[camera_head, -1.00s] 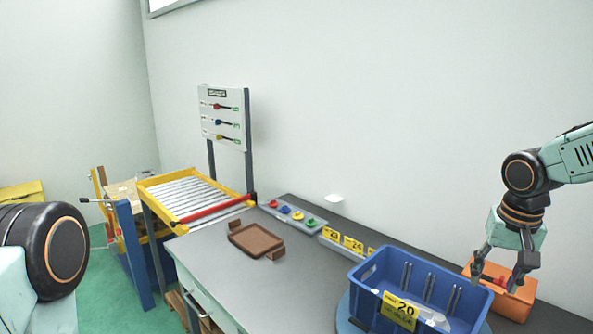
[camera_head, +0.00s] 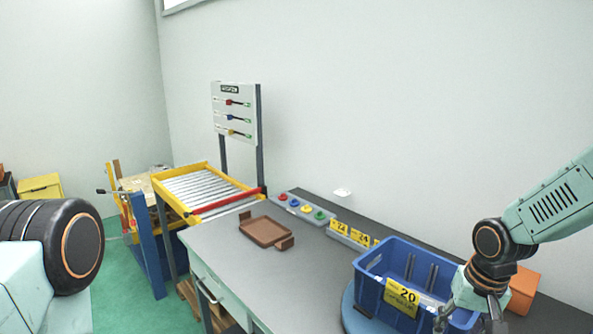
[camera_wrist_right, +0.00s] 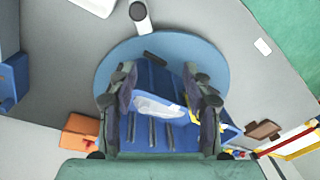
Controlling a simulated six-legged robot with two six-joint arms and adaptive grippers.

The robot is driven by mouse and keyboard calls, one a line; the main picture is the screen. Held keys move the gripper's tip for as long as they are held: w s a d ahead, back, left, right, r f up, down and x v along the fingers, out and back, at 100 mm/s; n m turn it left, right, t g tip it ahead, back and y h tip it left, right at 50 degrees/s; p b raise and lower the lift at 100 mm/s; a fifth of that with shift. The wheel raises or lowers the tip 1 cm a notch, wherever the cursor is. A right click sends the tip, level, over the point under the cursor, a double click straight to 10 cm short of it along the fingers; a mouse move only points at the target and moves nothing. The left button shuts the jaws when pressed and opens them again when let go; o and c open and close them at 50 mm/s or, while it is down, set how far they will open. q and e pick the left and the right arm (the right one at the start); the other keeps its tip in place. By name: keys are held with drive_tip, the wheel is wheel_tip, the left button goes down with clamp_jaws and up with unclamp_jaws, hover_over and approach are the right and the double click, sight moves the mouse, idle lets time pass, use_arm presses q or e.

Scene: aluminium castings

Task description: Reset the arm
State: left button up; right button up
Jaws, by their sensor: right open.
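My right gripper (camera_head: 468,322) is open at the lower right of the head view, its fingers partly cut off by the bottom edge. It is in front of the right end of the blue bin (camera_head: 369,286), which carries a yellow "20" label. In the right wrist view the open fingers of this gripper (camera_wrist_right: 160,84) straddle the view of the bin, with nothing between them. A pale, clear-looking piece (camera_wrist_right: 160,106) shows inside the bin. Of my left arm only a dark joint and a pale link show at the left of the head view; its gripper is out of view.
The bin stands on a round blue disc (camera_head: 350,318) on the grey table. An orange box (camera_head: 524,290) is behind my right arm. A brown tray (camera_head: 266,231) and a strip with coloured knobs (camera_head: 307,210) lie further left. A yellow-framed roller rack (camera_head: 205,190) stands beyond the table.

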drive_tip(key=s+a+f+n, duration=0.1)
drive_tip(key=s+a+f, duration=0.35)
drive_tip(key=f, duration=0.35)
drive_tip(key=s+a+f+n, duration=0.15)
drive_tip(key=s+f, duration=0.25)
drive_tip(key=s, duration=0.4)
drive_tip(key=s+a+f+g, duration=0.1)
drive_tip(key=s+a+f, duration=0.15)
drive_tip(key=s, duration=0.55)
drive_tip(key=s+a+f+n, duration=0.15)
drive_tip(key=s+f, duration=0.25)
drive_tip(key=s, duration=0.4)
use_arm(q)
wheel_tip(320, 180, down, 20)
drive_tip(key=b, duration=1.9)
drive_tip(key=shift+r+b, duration=0.2)
drive_tip(key=shift+b, duration=0.1)
use_arm(e)
wheel_tip(320, 180, down, 19)
drive_tip(key=shift+s+a+f+h, duration=0.15)
drive_tip(key=shift+s+a+h, duration=0.1)
drive_tip(key=shift+a+h, duration=0.15)
use_arm(q)
drive_tip(key=shift+w+f, duration=0.1)
drive_tip(key=shift+w, duration=0.05)
use_arm(e)
drive_tip(key=shift+w+d+f, duration=0.1)
drive_tip(key=shift+w, duration=0.1)
drive_tip(key=shift+s, duration=0.15)
